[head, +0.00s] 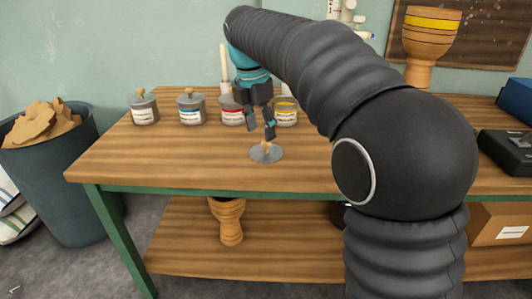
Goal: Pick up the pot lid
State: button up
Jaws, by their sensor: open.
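The pot lid (262,155) is a flat grey disc with a small wooden knob, lying on the wooden table (155,168) near its front edge. My gripper (261,134) points down over the lid, its fingers apart. The fingertips are just above or beside the knob; I cannot tell whether they touch it. Two grey pots with knobbed lids on, one with a white label (145,115) and one with a blue band (191,113), stand to the left. A red-banded pot (232,117) is partly hidden by my gripper. A yellow-banded pot (285,113) stands behind it.
A goblet drum (428,40) stands at the back right, and another (229,220) is on the lower shelf. A dark bin (60,185) of scraps is at the left. Dark boxes (507,150) lie at the right. The table's front left is clear.

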aim_at(266, 143)
jog(key=f, duration=0.1)
jog(key=d+f+b, duration=0.1)
jog(key=f, duration=0.3)
jog(key=shift+w+d, duration=0.2)
jog(key=shift+w, duration=0.1)
grip_shut()
